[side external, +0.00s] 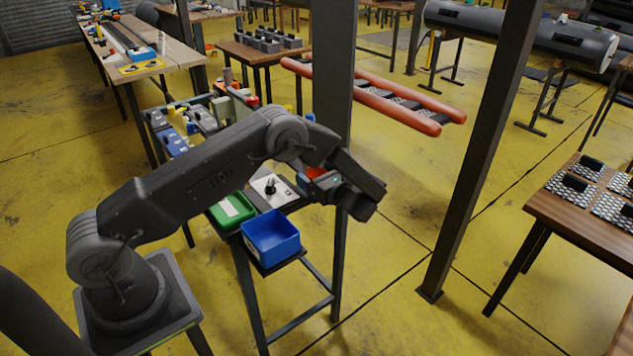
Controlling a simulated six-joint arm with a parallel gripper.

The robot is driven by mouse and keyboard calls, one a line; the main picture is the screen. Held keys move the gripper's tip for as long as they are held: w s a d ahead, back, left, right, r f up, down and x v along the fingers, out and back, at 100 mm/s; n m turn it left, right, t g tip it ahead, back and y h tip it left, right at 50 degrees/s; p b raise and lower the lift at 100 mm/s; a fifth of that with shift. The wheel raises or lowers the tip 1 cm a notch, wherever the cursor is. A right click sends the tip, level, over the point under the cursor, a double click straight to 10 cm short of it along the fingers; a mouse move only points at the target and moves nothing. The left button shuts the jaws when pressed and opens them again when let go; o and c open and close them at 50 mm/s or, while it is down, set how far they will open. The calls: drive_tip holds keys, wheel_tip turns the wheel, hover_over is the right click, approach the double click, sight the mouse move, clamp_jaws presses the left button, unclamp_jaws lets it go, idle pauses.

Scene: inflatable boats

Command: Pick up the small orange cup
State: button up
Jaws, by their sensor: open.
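My gripper (366,200) hangs over the right side of the small work stand, pointing right and away from the stand's trays. Its dark jaws are open and I see nothing between them. A red-orange object (315,173) shows just behind my wrist, mostly hidden by it. I cannot tell whether it is the small orange cup. A small red-orange item (253,101) also shows farther back among the parts on the bench, too small to identify.
A blue bin (272,257) and a green bin (233,224) stand at the stand's front. A light plate with a black knob (270,205) lies behind them. A dark post (333,60) rises close behind my arm. Yellow floor (400,270) is open to the right.

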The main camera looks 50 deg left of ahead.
drive_tip(key=shift+c, duration=0.5)
drive_tip(key=c, duration=0.9)
